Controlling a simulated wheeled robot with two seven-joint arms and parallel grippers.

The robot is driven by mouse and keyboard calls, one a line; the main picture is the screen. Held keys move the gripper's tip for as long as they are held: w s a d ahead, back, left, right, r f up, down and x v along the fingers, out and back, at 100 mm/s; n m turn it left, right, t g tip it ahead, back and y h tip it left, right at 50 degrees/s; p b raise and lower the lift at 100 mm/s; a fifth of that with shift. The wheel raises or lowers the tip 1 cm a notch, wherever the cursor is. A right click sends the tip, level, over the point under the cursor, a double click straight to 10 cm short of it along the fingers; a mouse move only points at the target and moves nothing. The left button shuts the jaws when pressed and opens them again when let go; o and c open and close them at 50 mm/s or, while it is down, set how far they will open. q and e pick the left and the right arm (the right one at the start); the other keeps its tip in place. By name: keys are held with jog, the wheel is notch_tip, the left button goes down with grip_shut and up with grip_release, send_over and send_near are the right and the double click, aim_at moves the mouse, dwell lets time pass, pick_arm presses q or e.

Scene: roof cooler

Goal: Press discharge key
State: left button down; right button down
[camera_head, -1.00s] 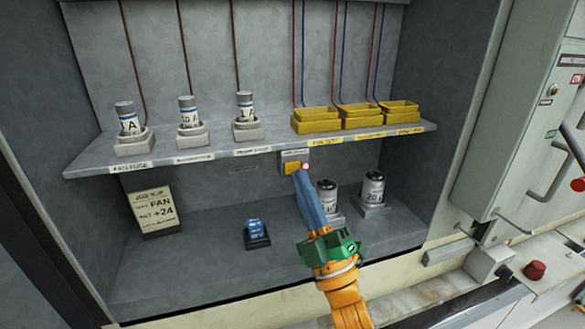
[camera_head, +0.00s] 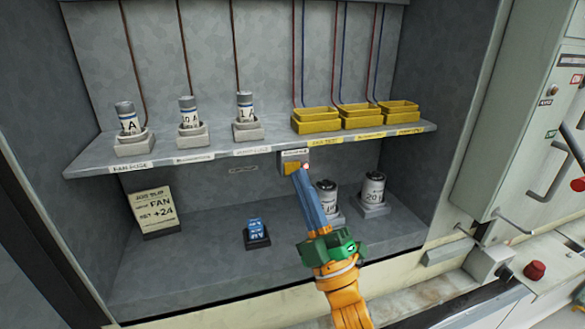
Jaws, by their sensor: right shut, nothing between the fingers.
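The discharge key (camera_head: 291,168) is a yellow key on a small grey box (camera_head: 294,155) under the front edge of the shelf. My right gripper (camera_head: 304,169) is shut, with its blue fingers pointing up and its tips at the right side of the key. The tips cover part of the key, and I cannot tell whether they touch it or how far it is pressed. A small reddish light spot shows at the fingertips. My left gripper is not in view.
The shelf (camera_head: 225,151) holds three labelled cylinders in holders and three yellow trays (camera_head: 317,114). Below stand a job slip (camera_head: 153,208), a blue display (camera_head: 255,229) and two cylinders (camera_head: 373,187) close right of my gripper. The lower floor's left part is mostly clear.

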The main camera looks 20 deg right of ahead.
jog(key=shift+w, duration=0.15)
jog(key=shift+w, duration=0.3)
dwell(0.3)
jog(key=shift+w+b, duration=0.35)
dwell(0.5)
dwell(0.3)
jog(key=shift+s+p, duration=0.3)
jog(key=shift+s, duration=0.45)
jog(key=shift+s, duration=0.1)
jog(key=s+p, duration=0.1)
jog(key=s, duration=0.3)
jog(key=shift+s+d, duration=0.1)
jog(key=shift+s, duration=0.3)
